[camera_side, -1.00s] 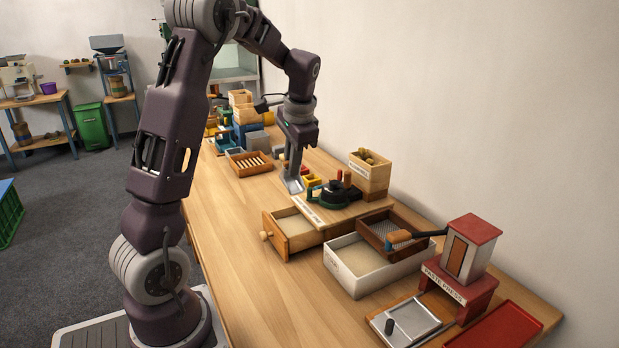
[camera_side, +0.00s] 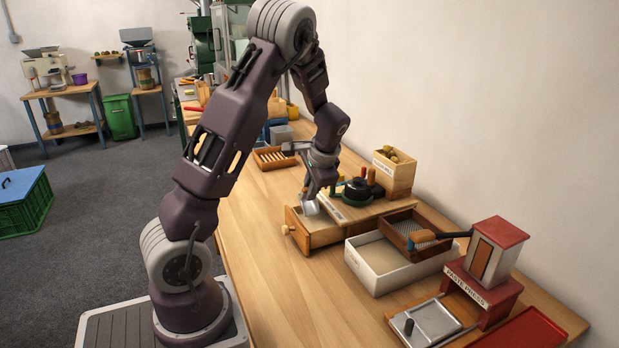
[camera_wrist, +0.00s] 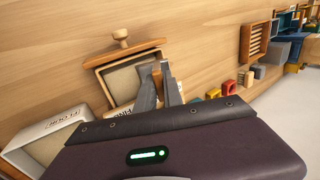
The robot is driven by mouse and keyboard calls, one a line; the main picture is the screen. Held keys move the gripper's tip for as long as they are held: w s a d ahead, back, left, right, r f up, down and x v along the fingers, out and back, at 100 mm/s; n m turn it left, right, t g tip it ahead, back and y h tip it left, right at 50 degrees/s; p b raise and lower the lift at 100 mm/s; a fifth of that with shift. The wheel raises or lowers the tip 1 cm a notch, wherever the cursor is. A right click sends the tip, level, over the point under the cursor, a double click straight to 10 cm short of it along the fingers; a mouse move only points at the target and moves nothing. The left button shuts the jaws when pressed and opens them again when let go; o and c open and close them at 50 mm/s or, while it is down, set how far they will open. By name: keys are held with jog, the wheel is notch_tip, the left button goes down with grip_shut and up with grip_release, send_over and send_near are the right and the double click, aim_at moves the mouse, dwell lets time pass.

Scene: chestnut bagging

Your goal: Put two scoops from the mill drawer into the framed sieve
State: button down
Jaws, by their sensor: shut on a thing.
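The mill drawer (camera_side: 293,230) is pulled out of the wooden mill base, with pale meal inside; it also shows in the wrist view (camera_wrist: 97,62). My gripper (camera_side: 311,192) is shut on a metal scoop (camera_side: 311,208), which hangs tilted over the drawer's mill-side part. Whether the scoop touches the meal or holds any, I cannot tell. In the wrist view my gripper's grey fingers (camera_wrist: 163,88) reach over the drawer, and the scoop is hard to make out. The framed sieve (camera_side: 433,227), a brown wooden frame with mesh, rests on the white box (camera_side: 387,282).
The hand mill (camera_side: 357,190) and a wooden box of chestnuts (camera_side: 394,176) stand behind the drawer. A red-roofed paste press (camera_side: 491,262) stands at right, its handle reaching towards the sieve. A slatted tray (camera_side: 272,158) lies further back. The table front is clear.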

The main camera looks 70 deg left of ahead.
aim_at(312, 208)
notch_tip(312, 208, down, 4)
jog(key=shift+d+r+h, duration=0.1)
jog(key=shift+h, duration=0.4)
jog(key=shift+s+a+f+h, duration=0.1)
jog(key=shift+a+f+h, duration=0.15)
jog(key=shift+f+h, duration=0.65)
jog(key=shift+d+r+h, duration=0.15)
jog(key=shift+d+h, duration=0.2)
jog(key=shift+h, duration=0.25)
jog(key=shift+d+h, duration=0.6)
jog(key=shift+d, duration=0.3)
jog(key=shift+a+h, duration=0.65)
jog(key=shift+h, duration=0.05)
jog(key=shift+r, duration=3.8)
